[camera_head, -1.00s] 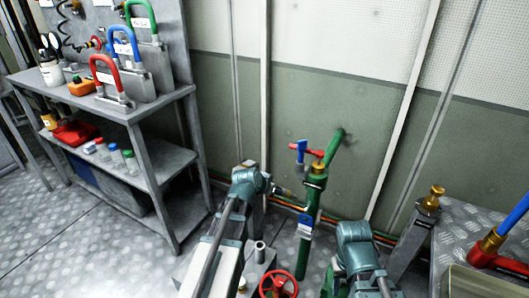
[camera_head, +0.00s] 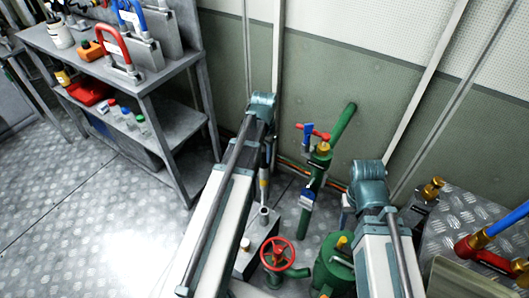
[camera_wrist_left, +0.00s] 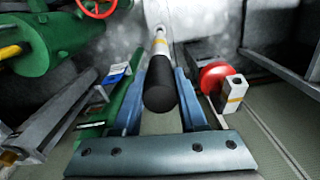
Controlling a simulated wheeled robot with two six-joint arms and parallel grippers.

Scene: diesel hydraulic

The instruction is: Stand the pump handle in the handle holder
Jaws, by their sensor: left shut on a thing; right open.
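The pump handle is a pale rod with an orange-yellow band and a black grip. In the left wrist view its black grip (camera_wrist_left: 160,92) lies between the blue fingers of my left gripper (camera_wrist_left: 158,85), which is shut on it. In the head view my left gripper (camera_head: 267,160) points down and the handle (camera_head: 264,186) hangs steeply below it. An upright grey tube (camera_head: 264,212), possibly the handle holder, stands on a grey box just below the handle's lower end. I cannot tell whether they touch. My right gripper (camera_head: 346,213) is open and empty.
A green pipe with a valve (camera_head: 322,160) rises between my arms. A red handwheel (camera_head: 277,253) and a green tank (camera_head: 335,268) stand in front. A shelf (camera_head: 150,95) is at left, a metal-topped bench (camera_head: 465,225) at right. The left floor is clear.

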